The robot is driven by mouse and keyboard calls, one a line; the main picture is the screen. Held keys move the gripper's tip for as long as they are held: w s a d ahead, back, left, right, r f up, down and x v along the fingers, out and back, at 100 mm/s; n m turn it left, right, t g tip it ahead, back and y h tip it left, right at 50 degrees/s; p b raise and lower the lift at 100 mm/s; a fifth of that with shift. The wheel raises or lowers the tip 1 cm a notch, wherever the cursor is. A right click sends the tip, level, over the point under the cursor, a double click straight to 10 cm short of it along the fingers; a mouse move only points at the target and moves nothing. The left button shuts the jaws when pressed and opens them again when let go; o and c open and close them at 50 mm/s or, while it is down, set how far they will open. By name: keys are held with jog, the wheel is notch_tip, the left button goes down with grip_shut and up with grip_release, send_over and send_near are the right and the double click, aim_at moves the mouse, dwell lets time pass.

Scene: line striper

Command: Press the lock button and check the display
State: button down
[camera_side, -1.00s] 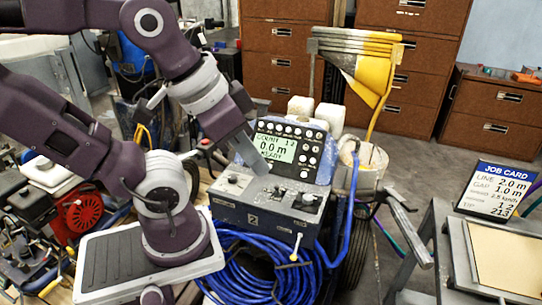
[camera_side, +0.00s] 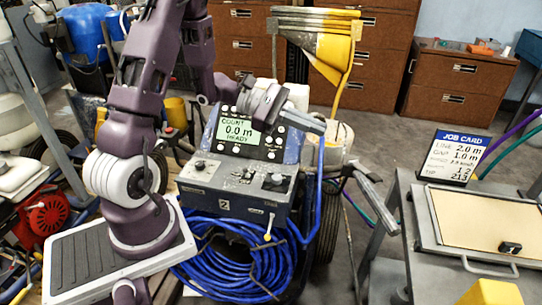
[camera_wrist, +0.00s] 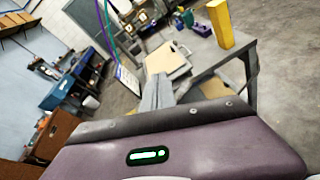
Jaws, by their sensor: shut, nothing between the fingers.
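The control box (camera_side: 240,205) is blue-grey with a tilted panel above it. Its display (camera_side: 238,132) is lit pale green and reads "COUNT", "0.0 m", "READY".
A job card (camera_side: 456,158) reading "LINE 2.0 m", "GAP 1.0 m" stands on the grey bench (camera_side: 405,230) at right. A blue hose coil (camera_side: 235,265) hangs below the box. A yellow hopper (camera_side: 335,50) stands behind. Brown drawer cabinets (camera_side: 455,75) line the back.

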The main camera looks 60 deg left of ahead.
aim_at(272, 155)
jog(key=s+a+f+n+t+y, duration=0.3)
jog(key=a+f+n+y, duration=0.7)
jog(key=a+f, duration=0.7)
jog(key=shift+s+a+f+n, duration=0.15)
jog(key=shift+a+f+n, duration=0.2)
jog(key=shift+a+n, duration=0.8)
jog(key=shift+a, duration=0.1)
jog(key=shift+w+a+f, duration=0.7)
jog(key=shift+w+f, duration=0.05)
jog(key=shift+f, duration=0.3)
jog(key=shift+w+a+f, duration=0.75)
jog(key=shift+f, duration=0.25)
jog(key=shift+w+a+f, duration=0.7)
jog(key=shift+w+f, duration=0.05)
jog(key=shift+f, duration=0.3)
jog(key=shift+w+a+f, duration=0.2)
jog(key=shift+f, duration=0.1)
